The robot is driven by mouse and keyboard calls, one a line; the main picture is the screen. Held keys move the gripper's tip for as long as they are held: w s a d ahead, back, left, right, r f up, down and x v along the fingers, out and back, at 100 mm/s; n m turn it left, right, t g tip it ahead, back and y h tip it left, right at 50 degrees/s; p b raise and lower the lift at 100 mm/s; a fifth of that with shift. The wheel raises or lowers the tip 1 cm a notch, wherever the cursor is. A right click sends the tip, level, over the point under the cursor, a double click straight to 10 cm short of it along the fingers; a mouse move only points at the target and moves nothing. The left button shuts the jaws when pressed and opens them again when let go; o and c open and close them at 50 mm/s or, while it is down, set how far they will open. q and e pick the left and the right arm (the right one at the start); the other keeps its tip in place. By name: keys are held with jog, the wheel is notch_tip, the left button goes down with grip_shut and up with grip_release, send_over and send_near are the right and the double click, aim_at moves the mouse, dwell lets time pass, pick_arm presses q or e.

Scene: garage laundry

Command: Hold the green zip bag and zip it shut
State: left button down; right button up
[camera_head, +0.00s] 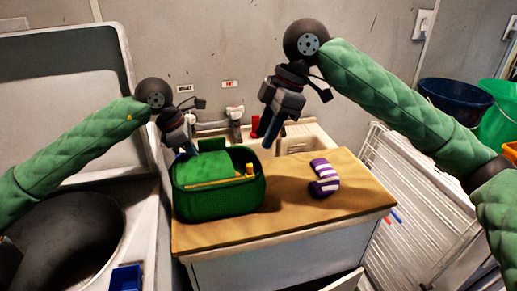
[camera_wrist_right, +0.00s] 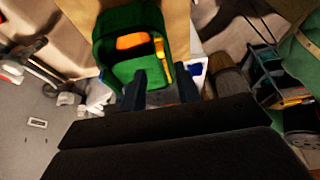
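The green zip bag (camera_head: 218,203) stands upright on the wooden counter, with a yellow zip line across its top and a yellow zip pull (camera_head: 249,169) at its right. The right wrist view shows the bag (camera_wrist_right: 109,58) from above, its yellow pull (camera_wrist_right: 160,46) and an orange patch (camera_wrist_right: 132,41) within its rim. My left gripper (camera_head: 190,150) points down at the bag's back left rim; whether it touches the bag or is shut is unclear. My right gripper (camera_head: 269,136) is raised behind and right of the bag; its fingers (camera_wrist_right: 162,92) are apart with nothing between them.
A purple-and-white striped item (camera_head: 323,178), perhaps a sock, lies on the counter (camera_head: 290,215) right of the bag. A sink (camera_head: 300,139) with a tap is behind. A washer drum opening (camera_head: 60,240) is left; a white drying rack (camera_head: 400,195) and buckets (camera_head: 456,98) are right.

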jog(key=shift+v, duration=1.9)
pick_arm(q)
jog(key=c, duration=1.4)
grip_release()
jog(key=shift+c, duration=0.2)
